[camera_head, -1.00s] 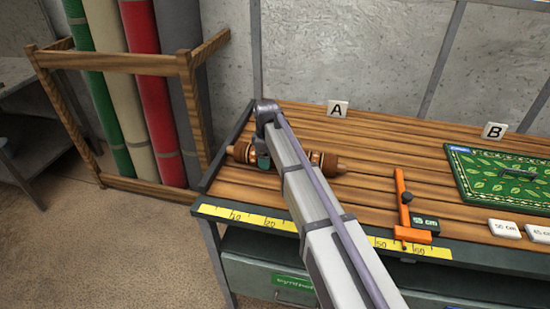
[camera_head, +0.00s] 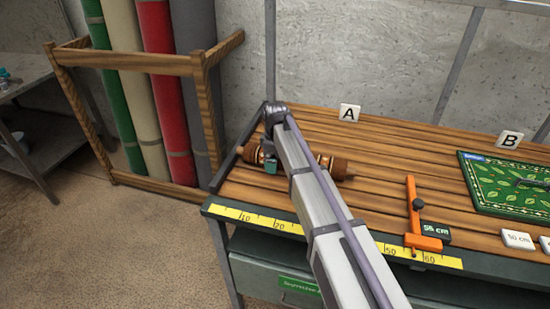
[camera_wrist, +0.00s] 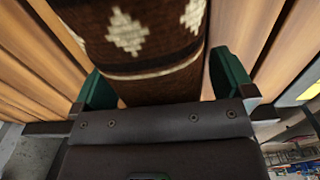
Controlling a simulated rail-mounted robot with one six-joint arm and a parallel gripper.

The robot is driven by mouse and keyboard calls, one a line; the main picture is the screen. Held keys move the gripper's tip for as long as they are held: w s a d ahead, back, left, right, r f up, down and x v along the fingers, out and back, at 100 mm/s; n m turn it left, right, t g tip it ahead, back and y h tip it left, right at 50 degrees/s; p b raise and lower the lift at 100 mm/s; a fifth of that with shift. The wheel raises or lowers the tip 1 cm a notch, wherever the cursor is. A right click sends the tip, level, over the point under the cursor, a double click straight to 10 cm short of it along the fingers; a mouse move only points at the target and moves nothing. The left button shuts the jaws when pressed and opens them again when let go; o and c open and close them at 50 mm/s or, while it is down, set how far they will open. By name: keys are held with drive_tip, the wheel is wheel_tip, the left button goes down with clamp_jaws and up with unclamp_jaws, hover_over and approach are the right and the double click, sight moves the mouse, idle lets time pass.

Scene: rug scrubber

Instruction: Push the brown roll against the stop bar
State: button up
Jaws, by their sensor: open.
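The brown roll (camera_head: 330,166) lies lengthwise left to right at the left end of the slatted wooden bench, with thin wooden ends sticking out. My arm hides its middle in the head view. In the wrist view the roll (camera_wrist: 145,35) shows cream patterns and a dark band. My gripper (camera_head: 270,163) is over the roll's left part. In the wrist view its green fingers (camera_wrist: 162,85) are open, one on each side of the roll; contact cannot be told. A dark raised bar (camera_head: 228,168), seemingly the stop bar, runs along the bench's left edge, close to the roll's left end.
An orange gauge (camera_head: 414,217) with a small display stands at the front edge by a yellow tape (camera_head: 255,218). A green leaf-patterned rug (camera_head: 500,188) lies at right. Plates A (camera_head: 349,113) and B (camera_head: 509,140) stand behind. A wooden rack (camera_head: 125,63) holds upright rolls.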

wheel_tip(320, 180, up, 11)
drive_tip(key=p, duration=1)
drive_tip(key=shift+p, duration=0.4)
drive_tip(key=shift+f, duration=0.15)
drive_tip(key=shift+s+d+m, duration=0.1)
drive_tip(key=shift+s+m, duration=0.25)
drive_tip(key=shift+m, duration=0.75)
drive_tip(key=s+d+m, duration=0.6)
drive_tip(key=s, duration=0.7)
drive_tip(key=s+d+m, duration=0.6)
drive_tip(key=s+d, duration=0.1)
drive_tip(key=s, duration=0.6)
drive_tip(key=shift+s+d, duration=0.15)
drive_tip(key=shift+s, duration=0.2)
